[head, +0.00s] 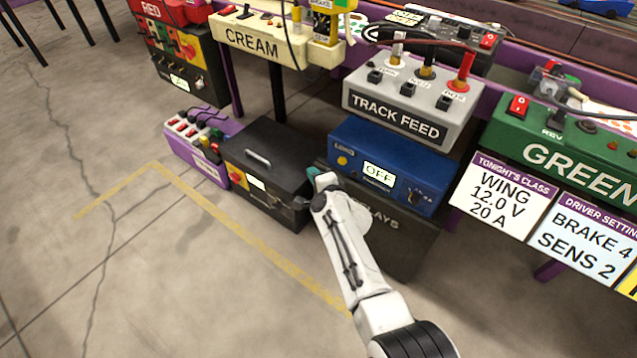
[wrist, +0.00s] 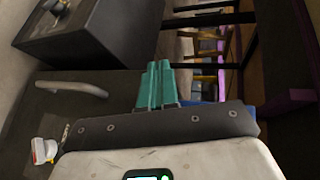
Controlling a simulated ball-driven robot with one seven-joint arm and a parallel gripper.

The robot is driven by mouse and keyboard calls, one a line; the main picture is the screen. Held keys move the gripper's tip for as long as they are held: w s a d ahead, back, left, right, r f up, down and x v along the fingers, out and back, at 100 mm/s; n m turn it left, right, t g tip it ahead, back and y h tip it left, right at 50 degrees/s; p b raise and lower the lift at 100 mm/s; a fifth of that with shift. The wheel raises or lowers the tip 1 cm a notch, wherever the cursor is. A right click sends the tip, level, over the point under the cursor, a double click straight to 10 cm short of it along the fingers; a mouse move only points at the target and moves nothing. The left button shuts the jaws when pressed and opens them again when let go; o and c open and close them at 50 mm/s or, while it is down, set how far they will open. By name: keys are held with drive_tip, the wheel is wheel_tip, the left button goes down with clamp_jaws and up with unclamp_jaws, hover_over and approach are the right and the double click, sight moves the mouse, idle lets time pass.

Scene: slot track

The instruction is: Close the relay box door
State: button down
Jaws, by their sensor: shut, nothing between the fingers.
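The relay box (head: 408,250) is a dark grey-green box on the floor under the blue supply unit, with part of the word RELAYS showing on its face. My white arm crosses in front of its left part, so how far its door stands open cannot be told in the head view. My gripper (head: 313,173) is at the box's upper left, beside the black box. In the wrist view its teal fingers (wrist: 155,85) are shut together and empty. A dark panel with a pale handle (wrist: 72,88) lies beside them; I cannot tell for certain that it is the door.
A black box (head: 275,150) with a silver handle stands left of my gripper. The blue unit (head: 350,143) showing OFF is right of it, with the TRACK FEED box (head: 400,118) above. A purple switch box (head: 190,135) is farther left. Floor in front is clear.

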drive_tip(key=shift+w+d, duration=0.45)
drive_tip(key=shift+w, duration=0.25)
drive_tip(key=shift+d, duration=0.1)
drive_tip(key=s+a+r+p, duration=0.3)
drive_tip(key=s+a+p, duration=0.5)
drive_tip(key=s, duration=0.3)
drive_tip(key=shift+a+p, duration=0.4)
drive_tip(key=shift+p, duration=0.35)
drive_tip(key=shift+f, duration=0.1)
